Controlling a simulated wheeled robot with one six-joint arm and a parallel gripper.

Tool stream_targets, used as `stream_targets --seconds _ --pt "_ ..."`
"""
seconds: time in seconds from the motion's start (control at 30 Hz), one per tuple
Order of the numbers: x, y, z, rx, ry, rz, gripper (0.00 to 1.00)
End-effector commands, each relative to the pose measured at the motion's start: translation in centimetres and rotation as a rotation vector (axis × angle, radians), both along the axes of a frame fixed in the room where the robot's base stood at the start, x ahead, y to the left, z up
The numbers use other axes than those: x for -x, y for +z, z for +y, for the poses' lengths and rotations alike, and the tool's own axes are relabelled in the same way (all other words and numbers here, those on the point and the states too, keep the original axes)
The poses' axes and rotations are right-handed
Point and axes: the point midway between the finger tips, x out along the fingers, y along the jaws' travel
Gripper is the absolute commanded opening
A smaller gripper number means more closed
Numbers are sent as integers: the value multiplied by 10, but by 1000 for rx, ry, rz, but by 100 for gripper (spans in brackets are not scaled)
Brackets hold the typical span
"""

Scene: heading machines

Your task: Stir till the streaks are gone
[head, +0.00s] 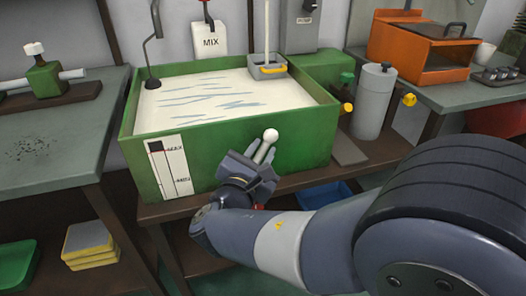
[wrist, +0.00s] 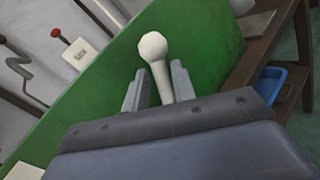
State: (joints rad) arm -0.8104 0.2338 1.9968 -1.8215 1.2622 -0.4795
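An open green tank (head: 235,152) holds pale liquid (head: 190,112) with several blue-grey streaks across its surface. A white round-ended handle (head: 271,135) shows at the tank's front right; it also shows in the wrist view (wrist: 153,46). My gripper (head: 256,168) is in front of the tank's front wall. In the wrist view, its two fingers (wrist: 158,88) stand on either side of the handle's stem, with the ball beyond the fingertips. I cannot tell if both fingers press on the stem. The handle's lower end is hidden by my gripper.
A white "MIX" box (head: 210,42) with a red-tipped lever is behind the tank. A grey cylinder (head: 372,102) stands right.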

Motion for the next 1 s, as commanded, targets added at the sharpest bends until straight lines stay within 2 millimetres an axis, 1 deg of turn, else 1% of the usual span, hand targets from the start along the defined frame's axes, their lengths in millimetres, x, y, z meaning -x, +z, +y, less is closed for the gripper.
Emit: stream_targets --seconds 0.03,0.17,0.47,0.77,1.0 --pt "-4 -1 -2 0 -1 0 25" --pt "-10 0 -4 0 -1 0 25" --pt "-11 0 -4 0 0 1 25" --pt "-10 0 -4 0 0 1 1" --pt "-10 0 -4 0 0 1 0"
